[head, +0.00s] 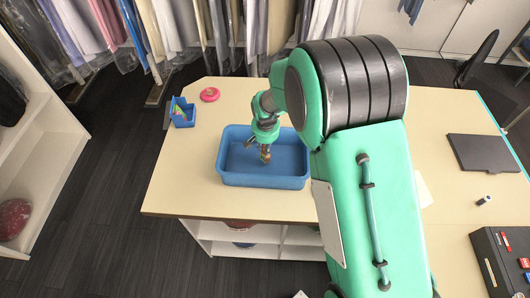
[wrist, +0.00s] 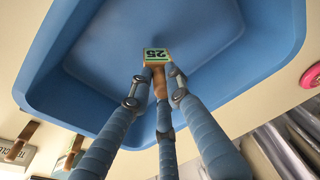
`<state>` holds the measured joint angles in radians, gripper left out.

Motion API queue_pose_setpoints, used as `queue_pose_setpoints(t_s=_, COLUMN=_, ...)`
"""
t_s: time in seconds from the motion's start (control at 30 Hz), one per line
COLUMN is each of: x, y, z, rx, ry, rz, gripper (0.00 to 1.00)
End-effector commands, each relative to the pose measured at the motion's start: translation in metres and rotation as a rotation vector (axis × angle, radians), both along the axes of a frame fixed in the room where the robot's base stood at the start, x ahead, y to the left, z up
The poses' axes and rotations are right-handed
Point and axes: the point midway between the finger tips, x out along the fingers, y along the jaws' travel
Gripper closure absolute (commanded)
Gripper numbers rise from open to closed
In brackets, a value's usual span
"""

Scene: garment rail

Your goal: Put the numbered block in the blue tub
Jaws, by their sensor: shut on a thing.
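The blue tub (head: 232,179) stands on the pale table; it fills most of the wrist view (wrist: 85,112). My gripper (head: 262,152) is over the tub's inside, its fingers pointing down. The block lies within the tub's outline in both views. I cannot tell how far it is above the tub floor. In the head view the block is small and partly hidden by the fingers.
A small blue bin (head: 182,113) with colourful contents and a pink ring (head: 210,95) lie left of the tub. A closed black laptop (head: 484,153) and a black case (head: 500,258) are on the right. Clothes hang behind the table. The table's left front is clear.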

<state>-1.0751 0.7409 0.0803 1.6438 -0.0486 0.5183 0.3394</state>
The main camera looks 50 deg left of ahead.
Motion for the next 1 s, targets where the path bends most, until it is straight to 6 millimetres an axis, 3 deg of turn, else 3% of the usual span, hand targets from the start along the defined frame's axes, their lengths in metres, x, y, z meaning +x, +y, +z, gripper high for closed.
queue_pose_setpoints(t_s=0.33, x=0.000, y=0.000, z=-0.031, rx=-0.001, ry=0.001, rz=0.000, gripper=1.00)
queue_pose_setpoints(t_s=0.83, x=0.000, y=0.000, z=-0.039, rx=0.000, ry=0.000, rz=0.000, gripper=1.00)
queue_pose_setpoints(t_s=0.87, x=0.000, y=0.000, z=-0.039, rx=0.000, ry=0.000, rz=0.000, gripper=0.81)
queue_pose_setpoints(t_s=0.9, x=0.000, y=0.000, z=-0.038, rx=0.000, ry=0.000, rz=0.000, gripper=0.73)
queue_pose_setpoints(t_s=0.97, x=0.000, y=0.000, z=-0.038, rx=0.000, ry=0.000, rz=0.000, gripper=0.64)
queue_pose_setpoints(t_s=1.0, x=0.000, y=0.000, z=-0.038, rx=0.000, ry=0.000, rz=0.000, gripper=0.64)
